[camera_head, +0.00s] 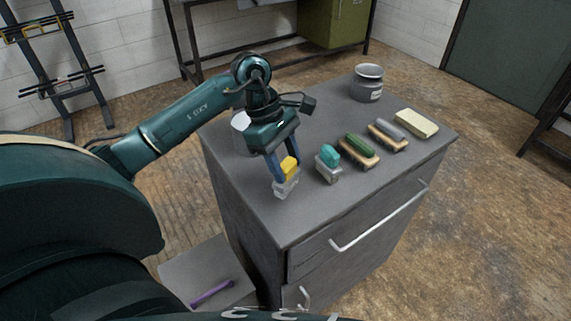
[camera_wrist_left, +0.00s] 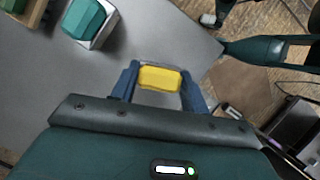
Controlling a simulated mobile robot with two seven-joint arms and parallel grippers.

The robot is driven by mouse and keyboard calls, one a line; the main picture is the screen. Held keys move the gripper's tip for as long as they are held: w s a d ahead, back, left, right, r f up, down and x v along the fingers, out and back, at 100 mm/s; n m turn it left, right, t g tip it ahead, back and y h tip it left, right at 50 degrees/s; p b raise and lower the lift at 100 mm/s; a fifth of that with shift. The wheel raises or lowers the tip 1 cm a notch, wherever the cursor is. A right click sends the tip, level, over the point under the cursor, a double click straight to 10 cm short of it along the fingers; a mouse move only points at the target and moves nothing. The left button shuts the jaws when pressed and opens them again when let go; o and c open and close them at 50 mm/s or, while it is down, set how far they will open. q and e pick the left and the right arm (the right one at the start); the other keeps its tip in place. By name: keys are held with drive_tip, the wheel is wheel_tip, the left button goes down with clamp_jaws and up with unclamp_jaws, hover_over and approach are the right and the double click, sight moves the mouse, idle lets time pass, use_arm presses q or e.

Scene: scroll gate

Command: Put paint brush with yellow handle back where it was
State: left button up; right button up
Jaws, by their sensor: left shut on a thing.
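The paint brush with the yellow handle (camera_head: 289,167) is at the near left part of the grey cabinet top (camera_head: 225,160). Its grey lower part (camera_head: 285,188) is below the yellow handle. My left gripper (camera_head: 286,176) is shut on the yellow handle from above. In the left wrist view the yellow handle (camera_wrist_left: 160,78) sits between the two blue fingers of the gripper (camera_wrist_left: 160,82). I cannot tell whether the brush touches the cabinet top.
To the right stand a brush with a teal handle (camera_head: 329,156), a green-handled brush (camera_head: 358,147), a grey-topped brush (camera_head: 389,132) and a cream block (camera_head: 416,123). A grey jar (camera_head: 367,82) stands at the back. A white container (camera_head: 241,130) is behind my arm. A purple object (camera_head: 212,292) lies lower left.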

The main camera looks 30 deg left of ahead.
use_arm(q)
drive_tip(key=shift+f, duration=0.7)
drive_tip(key=o, duration=0.9)
drive_tip(key=b+v, duration=0.1)
drive_tip(key=v, duration=1.1)
